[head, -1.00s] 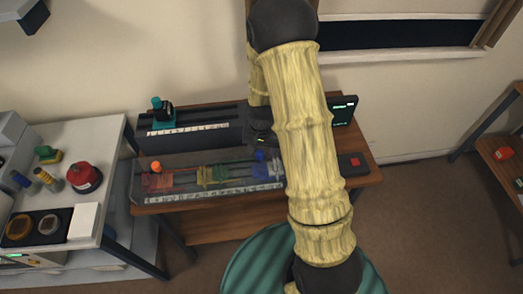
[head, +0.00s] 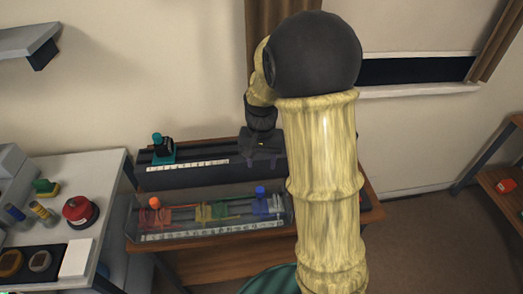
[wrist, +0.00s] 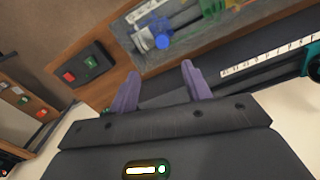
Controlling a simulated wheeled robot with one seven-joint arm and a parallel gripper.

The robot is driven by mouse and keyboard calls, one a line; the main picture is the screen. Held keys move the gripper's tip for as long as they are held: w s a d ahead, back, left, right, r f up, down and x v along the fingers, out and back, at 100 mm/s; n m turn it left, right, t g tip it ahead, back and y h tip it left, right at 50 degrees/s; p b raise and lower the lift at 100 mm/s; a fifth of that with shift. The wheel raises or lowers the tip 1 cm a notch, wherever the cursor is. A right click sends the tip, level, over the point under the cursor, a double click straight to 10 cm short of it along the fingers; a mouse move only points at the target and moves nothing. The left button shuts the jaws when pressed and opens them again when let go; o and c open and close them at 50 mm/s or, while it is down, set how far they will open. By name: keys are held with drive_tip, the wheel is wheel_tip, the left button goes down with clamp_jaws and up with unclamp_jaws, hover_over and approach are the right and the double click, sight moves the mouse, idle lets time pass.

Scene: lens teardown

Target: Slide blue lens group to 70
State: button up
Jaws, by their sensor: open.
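The blue lens group (head: 264,207) with its blue knob (head: 260,190) sits toward the right end of a clear-walled rail housing (head: 184,191). A white number scale (head: 190,234) runs along its front; its figures are too small to read. In the wrist view the blue lens group (wrist: 158,30) is beyond the fingers, with its blue knob (wrist: 162,41) facing up. My gripper (wrist: 158,82) has its two purple fingers spread, with nothing between them. In the head view my gripper (head: 262,147) is behind and above the knob, apart from it.
Green (head: 212,212) and orange (head: 155,212) lens groups sit to the left in the housing. Behind is a dark rail unit with a teal carriage (head: 160,152). A button box (wrist: 82,62) lies on the bench beside the housing. A side table (head: 105,172) stands left.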

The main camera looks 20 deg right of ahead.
wheel_tip(320, 180, up, 4)
drive_tip(key=shift+r, duration=0.1)
idle(0.5)
drive_tip(key=s+f+n+t, duration=0.2)
drive_tip(key=s+n, duration=0.2)
drive_tip(key=s, duration=0.8)
drive_tip(key=shift+s+a+f+n+t, duration=0.3)
drive_tip(key=shift+a+n, duration=0.1)
drive_tip(key=shift+a, duration=0.05)
drive_tip(key=shift+c, duration=1.4)
drive_tip(key=shift+w, duration=0.1)
